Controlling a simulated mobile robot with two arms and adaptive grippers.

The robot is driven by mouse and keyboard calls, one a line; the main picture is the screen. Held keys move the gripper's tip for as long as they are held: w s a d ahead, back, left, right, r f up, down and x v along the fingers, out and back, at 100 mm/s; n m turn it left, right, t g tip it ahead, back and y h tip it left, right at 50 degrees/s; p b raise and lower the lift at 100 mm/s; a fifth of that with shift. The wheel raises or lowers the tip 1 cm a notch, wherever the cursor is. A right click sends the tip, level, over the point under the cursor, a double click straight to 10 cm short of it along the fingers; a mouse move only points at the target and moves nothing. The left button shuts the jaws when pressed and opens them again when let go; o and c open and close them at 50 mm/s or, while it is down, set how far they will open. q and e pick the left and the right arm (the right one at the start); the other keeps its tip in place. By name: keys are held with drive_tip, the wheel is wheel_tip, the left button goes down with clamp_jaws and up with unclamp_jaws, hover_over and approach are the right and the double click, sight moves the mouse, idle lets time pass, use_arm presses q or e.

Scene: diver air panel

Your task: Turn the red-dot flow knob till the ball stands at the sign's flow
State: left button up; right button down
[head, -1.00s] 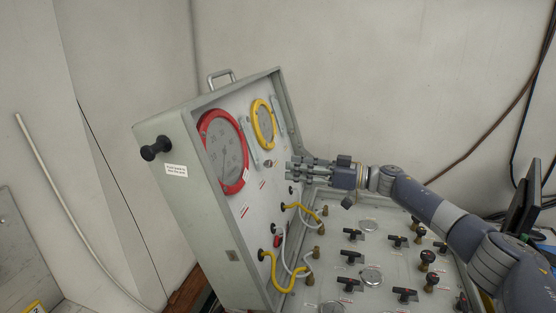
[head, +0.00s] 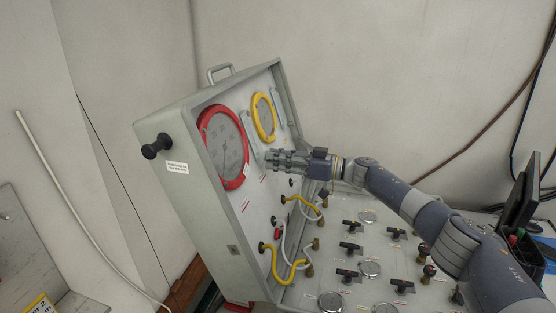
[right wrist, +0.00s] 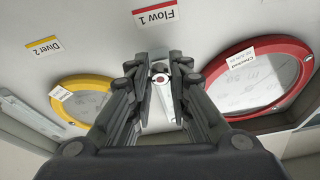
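The flow knob (right wrist: 161,80), small and pale with a red dot, shows between my right gripper's fingers in the right wrist view, under a "Flow 1" label (right wrist: 155,14). My right gripper (right wrist: 161,68) has its fingers apart on either side of the knob, with what looks like a narrow gap. In the head view the right gripper (head: 270,158) is at the panel lid, right of the red gauge, and hides the knob. A pale flow tube (right wrist: 160,112) runs behind the fingers; I cannot make out its ball. A yellow-edged sign (head: 40,306) is cut off at bottom left.
The red gauge (head: 223,147) and yellow gauge (head: 263,117) flank the gripper area on the lid (head: 185,215). Yellow hoses (head: 289,277) hang below. Several black valve handles (head: 350,247) stand on the lower panel under my right arm.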

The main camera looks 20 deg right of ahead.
drive_tip(key=n+b, duration=0.2)
drive_tip(key=b, duration=0.1)
drive_tip(key=n+g+b, duration=0.1)
drive_tip(key=n+b, duration=0.1)
drive_tip(key=b, duration=0.1)
drive_tip(key=n+g+y+b, duration=0.1)
drive_tip(key=n+b, duration=0.2)
drive_tip(key=shift+w+d+r, duration=0.15)
drive_tip(key=shift+w, duration=0.1)
drive_tip(key=c, duration=1.5)
unclamp_jaws()
drive_tip(key=shift+o, duration=0.2)
drive_tip(key=v, duration=1.2)
